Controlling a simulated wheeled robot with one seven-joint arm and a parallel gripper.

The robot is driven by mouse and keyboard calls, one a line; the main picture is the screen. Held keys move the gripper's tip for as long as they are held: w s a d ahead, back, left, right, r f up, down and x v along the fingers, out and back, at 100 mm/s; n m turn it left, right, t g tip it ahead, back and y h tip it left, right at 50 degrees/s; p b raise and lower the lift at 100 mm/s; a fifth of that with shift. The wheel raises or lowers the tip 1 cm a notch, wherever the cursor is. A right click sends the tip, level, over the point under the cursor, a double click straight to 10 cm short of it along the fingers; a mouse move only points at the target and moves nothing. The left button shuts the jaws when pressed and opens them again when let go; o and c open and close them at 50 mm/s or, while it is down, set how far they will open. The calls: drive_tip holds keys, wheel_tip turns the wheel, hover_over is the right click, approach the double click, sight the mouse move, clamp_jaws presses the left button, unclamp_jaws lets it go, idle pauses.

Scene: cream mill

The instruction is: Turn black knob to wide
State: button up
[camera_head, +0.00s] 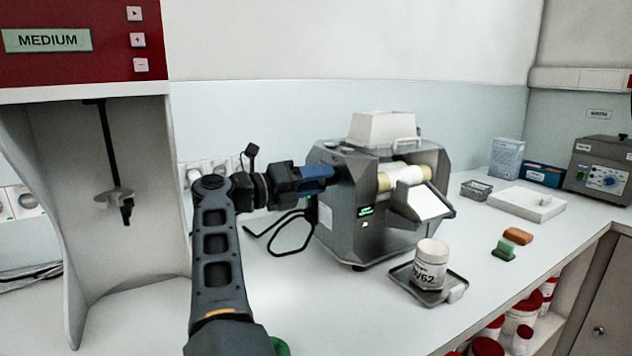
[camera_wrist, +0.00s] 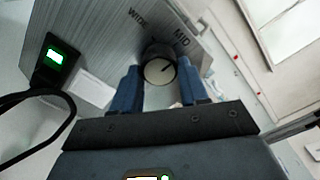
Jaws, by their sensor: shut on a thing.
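The cream mill (camera_head: 352,215) is a grey metal machine with pale rollers (camera_head: 402,176), standing on the bench in the head view. The black knob (camera_wrist: 159,70) sits on its side panel in the wrist view. The knob has a pale face with a dark pointer line that slants up and right, towards the word MID; the word WIDE is printed further left. My gripper (camera_wrist: 159,88) has its blue fingers on both sides of the knob, shut on it. In the head view my gripper (camera_head: 322,172) reaches the mill's left side and the knob is hidden.
A white jar (camera_head: 430,264) stands on a small grey tray (camera_head: 402,275) in front of the mill. A mixer stand (camera_head: 120,200) rises at left. The front bench is mostly clear.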

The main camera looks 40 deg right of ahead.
drive_tip(key=n+p, duration=0.4)
drive_tip(key=n, duration=0.8)
drive_tip(key=shift+r+p, duration=0.2)
drive_tip(key=shift+p, duration=0.2)
drive_tip(key=o, duration=1.1)
drive_tip(key=shift+c, duration=0.2)
drive_tip(key=b+v, duration=0.2)
drive_tip(key=v, duration=0.6)
